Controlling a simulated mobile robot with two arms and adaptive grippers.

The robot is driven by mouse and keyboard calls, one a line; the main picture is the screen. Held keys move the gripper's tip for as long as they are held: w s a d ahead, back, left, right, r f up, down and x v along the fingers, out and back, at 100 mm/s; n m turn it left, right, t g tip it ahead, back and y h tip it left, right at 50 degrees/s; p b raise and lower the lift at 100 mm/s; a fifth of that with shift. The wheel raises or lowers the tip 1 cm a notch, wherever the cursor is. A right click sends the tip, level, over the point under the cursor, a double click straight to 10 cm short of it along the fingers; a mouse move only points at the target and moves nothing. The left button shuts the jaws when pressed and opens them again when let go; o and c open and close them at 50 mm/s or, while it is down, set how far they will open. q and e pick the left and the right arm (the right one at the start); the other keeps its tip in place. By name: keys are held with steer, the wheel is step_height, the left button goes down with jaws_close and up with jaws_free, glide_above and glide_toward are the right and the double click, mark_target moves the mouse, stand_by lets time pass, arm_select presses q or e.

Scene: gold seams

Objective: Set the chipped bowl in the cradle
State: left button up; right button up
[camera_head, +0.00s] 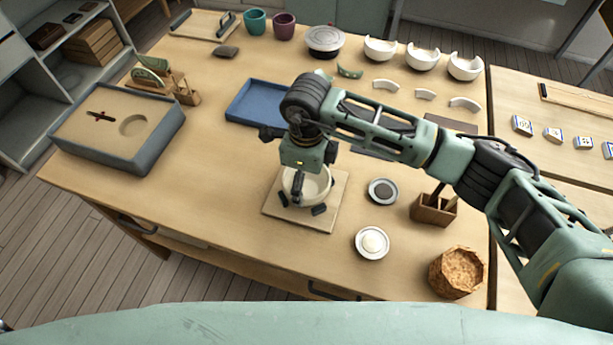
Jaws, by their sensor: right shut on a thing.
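My right gripper (301,180) points down over the middle of the table and is shut on a white bowl (318,187). The gripper and wrist hide part of the bowl's rim, so I cannot see its chip. The bowl is over the cradle (328,218), a pale square board with dark pads around the bowl. Pads show at the bowl's left and front. I cannot tell whether the bowl rests on the cradle or is held just above it. My left gripper is not in view.
Several white broken bowls (422,58) and loose shards (425,95) stand at the back right. A blue tray (262,101) lies behind the cradle.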

steer(key=o, duration=1)
step_height(320, 180, up, 6)
steer(key=shift+p, duration=1.2)
stand_by(0.6)
